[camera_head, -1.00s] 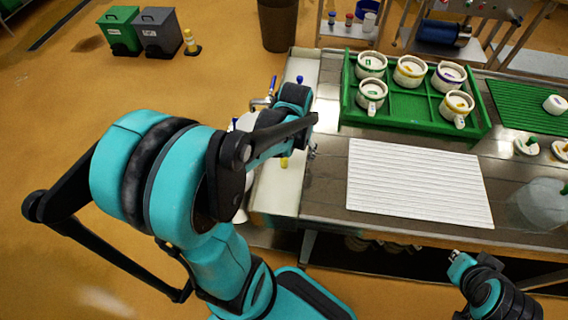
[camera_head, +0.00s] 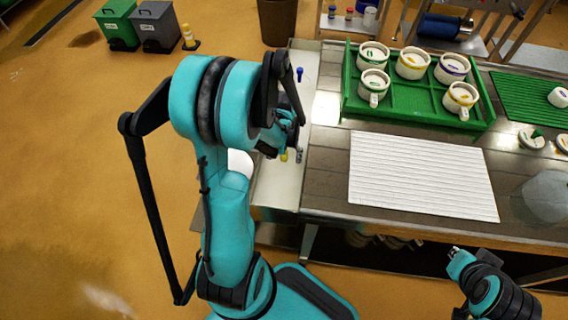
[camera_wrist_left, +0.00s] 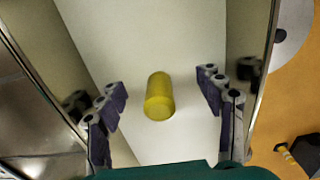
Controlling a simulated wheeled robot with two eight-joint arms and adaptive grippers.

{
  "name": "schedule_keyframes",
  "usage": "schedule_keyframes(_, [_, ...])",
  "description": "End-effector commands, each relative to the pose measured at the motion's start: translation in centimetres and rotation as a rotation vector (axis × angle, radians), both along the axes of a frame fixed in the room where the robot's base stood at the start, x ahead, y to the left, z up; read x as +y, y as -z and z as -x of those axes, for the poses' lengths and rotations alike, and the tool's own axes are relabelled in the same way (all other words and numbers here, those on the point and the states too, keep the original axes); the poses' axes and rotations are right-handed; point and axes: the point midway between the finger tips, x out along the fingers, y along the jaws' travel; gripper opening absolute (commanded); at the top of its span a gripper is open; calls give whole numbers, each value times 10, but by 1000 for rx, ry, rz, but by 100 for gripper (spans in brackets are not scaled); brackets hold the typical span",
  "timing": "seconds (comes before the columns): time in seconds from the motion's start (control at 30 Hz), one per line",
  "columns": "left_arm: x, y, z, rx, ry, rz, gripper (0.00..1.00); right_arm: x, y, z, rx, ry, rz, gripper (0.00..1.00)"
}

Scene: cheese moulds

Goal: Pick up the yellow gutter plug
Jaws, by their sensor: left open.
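The yellow gutter plug (camera_wrist_left: 159,98) is a short yellow cylinder in the white gutter (camera_wrist_left: 120,42) in the left wrist view. It shows between the fingers of my left gripper (camera_wrist_left: 164,92), which is open, with a gap on both sides. In the head view the plug (camera_head: 284,156) is a small yellow spot in the gutter at the table's left end, just below my left gripper (camera_head: 282,144), partly covered by the arm. My right gripper (camera_head: 458,256) is low at the right, away from the plug, and its jaws are too small to read.
The gutter's side walls stand close to my left fingers. A blue-handled tap part (camera_head: 299,74) rises at the gutter's far end. A white ribbed mat (camera_head: 420,175) and a green tray (camera_head: 408,105) with several white moulds lie on the table to the right.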

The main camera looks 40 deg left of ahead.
Motion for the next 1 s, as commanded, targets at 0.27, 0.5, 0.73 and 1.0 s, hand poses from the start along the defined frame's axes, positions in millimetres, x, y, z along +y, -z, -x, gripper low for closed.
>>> schedule_keyframes(0.27, [0,1,0,0,0,0,51,0,0,0,0,0,0,0])
schedule_keyframes(0.5, [0,1,0,0,0,0,12,0,0,0,0,0,0,0])
schedule_keyframes(0.73, [0,-2,0,0,0,0,12,0,-2,0,0,0,0,0])
schedule_keyframes(1.0, [0,-52,0,0,0,0,12,0,-27,0,0,0,0,0])
